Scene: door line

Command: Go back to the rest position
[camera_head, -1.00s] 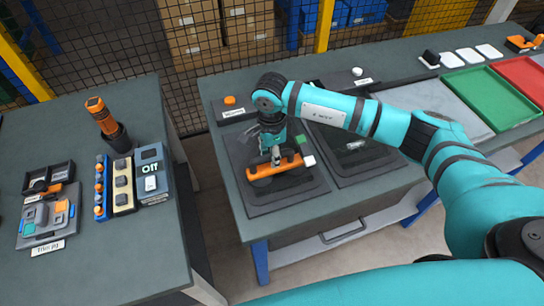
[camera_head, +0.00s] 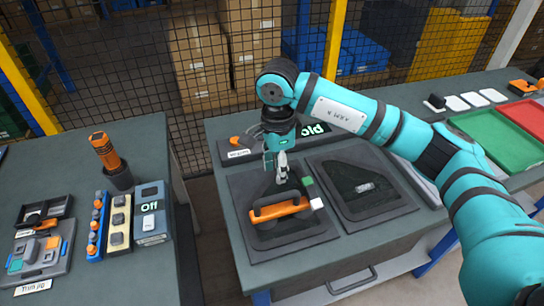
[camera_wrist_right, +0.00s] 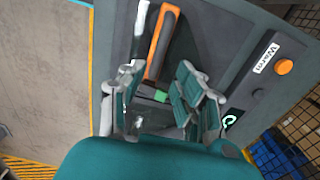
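My right gripper (camera_head: 281,176) hangs above the left black tray (camera_head: 262,248). In the tray lies a dark part with an orange bar (camera_head: 280,208), with a green block (camera_head: 307,182) and a white block (camera_head: 316,203) at its right end. The orange bar also shows in the right wrist view (camera_wrist_right: 162,42), beyond the fingers. There the two fingers of my right gripper (camera_wrist_right: 160,88) stand apart, with nothing held between them. My right arm reaches in from the right and hides part of the bench behind it. My left gripper is not in view.
A second black tray (camera_head: 395,212) lies to the right, with green (camera_head: 490,135) and red bins beyond. An orange button (camera_head: 235,140) sits behind the left tray. A left bench holds an orange-handled tool (camera_head: 105,150) and a box reading "Off" (camera_head: 152,207). Mesh fencing stands behind.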

